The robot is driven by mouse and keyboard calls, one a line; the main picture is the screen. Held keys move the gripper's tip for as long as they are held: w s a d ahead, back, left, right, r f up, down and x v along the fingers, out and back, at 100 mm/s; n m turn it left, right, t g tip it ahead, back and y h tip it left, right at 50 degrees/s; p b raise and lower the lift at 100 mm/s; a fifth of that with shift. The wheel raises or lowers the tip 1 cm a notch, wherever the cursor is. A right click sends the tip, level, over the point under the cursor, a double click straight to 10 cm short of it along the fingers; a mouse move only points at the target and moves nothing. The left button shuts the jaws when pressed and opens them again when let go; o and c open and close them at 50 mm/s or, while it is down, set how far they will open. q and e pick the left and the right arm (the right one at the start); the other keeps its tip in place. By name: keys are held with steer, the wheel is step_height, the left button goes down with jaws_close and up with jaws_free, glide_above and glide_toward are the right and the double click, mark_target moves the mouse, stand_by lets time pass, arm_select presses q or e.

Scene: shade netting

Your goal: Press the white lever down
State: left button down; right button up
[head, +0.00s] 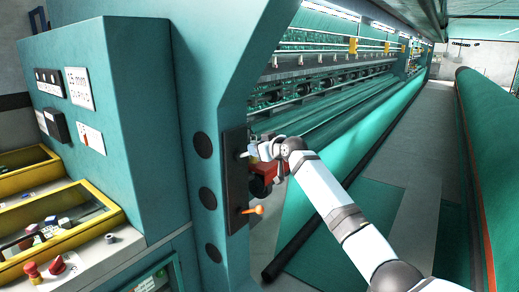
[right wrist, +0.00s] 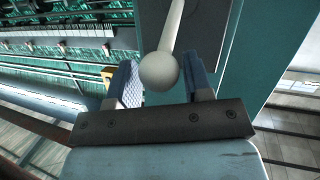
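The white lever (head: 243,155) juts from a black plate (head: 235,190) on the teal machine post. In the right wrist view the white lever (right wrist: 172,28) ends in a round ball knob (right wrist: 160,71). My right gripper (head: 256,149) is at the lever's end; in its wrist view the two fingers (right wrist: 162,82) stand apart on either side of the ball, with a visible gap on each side. No hold on the lever shows. An orange lever (head: 254,210) sits lower on the same plate. My left gripper is out of view.
A red and black part (head: 264,175) is just below my right gripper. A teal cabinet (head: 150,120) and a console with yellow-framed trays (head: 60,232) and red knobs (head: 57,264) stand at left. Green netting rolls (head: 350,135) run along the machine; the floor aisle (head: 425,150) is open.

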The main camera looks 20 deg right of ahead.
steer(key=shift+o, duration=0.8)
steer(key=shift+f, duration=0.15)
steer(key=shift+s+d, duration=0.1)
steer(key=shift+s, duration=0.1)
steer(key=b+v, duration=0.3)
steer(key=v, duration=1)
steer(key=shift+s, duration=0.15)
